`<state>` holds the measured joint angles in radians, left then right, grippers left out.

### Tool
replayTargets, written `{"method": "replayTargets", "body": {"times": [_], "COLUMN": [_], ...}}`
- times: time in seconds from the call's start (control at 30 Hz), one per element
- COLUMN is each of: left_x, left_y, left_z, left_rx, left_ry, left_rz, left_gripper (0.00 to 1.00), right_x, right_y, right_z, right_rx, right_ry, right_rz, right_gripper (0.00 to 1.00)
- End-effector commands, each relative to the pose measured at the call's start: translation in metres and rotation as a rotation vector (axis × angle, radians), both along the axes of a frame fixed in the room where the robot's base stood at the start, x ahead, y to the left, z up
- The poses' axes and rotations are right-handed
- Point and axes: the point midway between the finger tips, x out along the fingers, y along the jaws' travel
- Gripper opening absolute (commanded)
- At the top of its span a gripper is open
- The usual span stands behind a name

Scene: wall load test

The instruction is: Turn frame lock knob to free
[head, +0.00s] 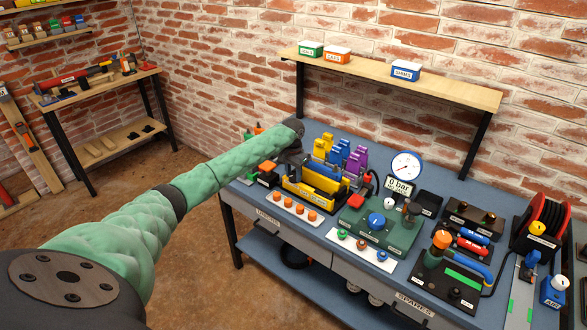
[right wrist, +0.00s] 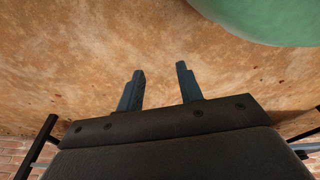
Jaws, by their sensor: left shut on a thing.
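My left arm reaches across the head view to the workbench, and its dark gripper (head: 291,163) is at the left end of a yellow and black frame (head: 312,194). The left gripper is shut on a small part there, which I take for the frame lock knob; the gripper hides it, so its turn position cannot be read. A blue bar lies along the frame's top. My right gripper (right wrist: 160,72) is open and empty in the right wrist view, over the brown floor and away from the bench.
Blue, yellow and purple blocks (head: 355,162) stand behind the frame. A pale strip with orange knobs (head: 299,208) lies in front. A green unit with a blue knob (head: 377,221) and a gauge (head: 406,166) are to the right. A wooden shelf (head: 450,90) hangs above.

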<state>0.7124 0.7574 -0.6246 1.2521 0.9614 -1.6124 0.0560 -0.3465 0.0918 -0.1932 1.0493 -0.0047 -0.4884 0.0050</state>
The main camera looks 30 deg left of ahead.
Motion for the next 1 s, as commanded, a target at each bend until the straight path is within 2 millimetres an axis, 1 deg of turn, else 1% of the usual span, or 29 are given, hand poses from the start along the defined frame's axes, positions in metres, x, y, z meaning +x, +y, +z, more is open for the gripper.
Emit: {"method": "replayTargets", "body": {"times": [0.03, 0.3, 0.5, 0.7, 0.9, 1.0], "left_x": [0.000, 0.000, 0.000, 0.000, 0.001, 0.001], "left_y": [-0.001, -0.001, -0.001, 0.000, -0.001, 0.000], "left_z": [0.005, 0.005, 0.004, 0.003, 0.002, 0.001], "left_rx": [-0.002, -0.002, -0.002, -0.001, 0.000, 0.000], "left_ry": [0.000, 0.000, 0.000, -0.002, -0.002, -0.003], "left_rz": [0.039, 0.268, 0.405, 0.492, 0.533, 0.541], "left_gripper": [0.15, 0.15, 0.15, 0.15, 0.15, 0.15], "right_x": [-0.010, -0.069, -0.103, -0.125, -0.136, -0.138], "right_y": [-0.003, -0.014, -0.020, -0.025, -0.027, -0.027], "right_z": [0.001, -0.012, -0.016, -0.018, -0.019, -0.020], "right_rx": [-0.002, -0.008, -0.012, -0.014, -0.015, -0.016], "right_ry": [0.007, 0.050, 0.072, 0.087, 0.093, 0.094], "right_rz": [0.001, 0.000, 0.001, 0.001, 0.001, 0.001], "right_gripper": [0.36, 0.36, 0.36, 0.36, 0.36, 0.36]}}
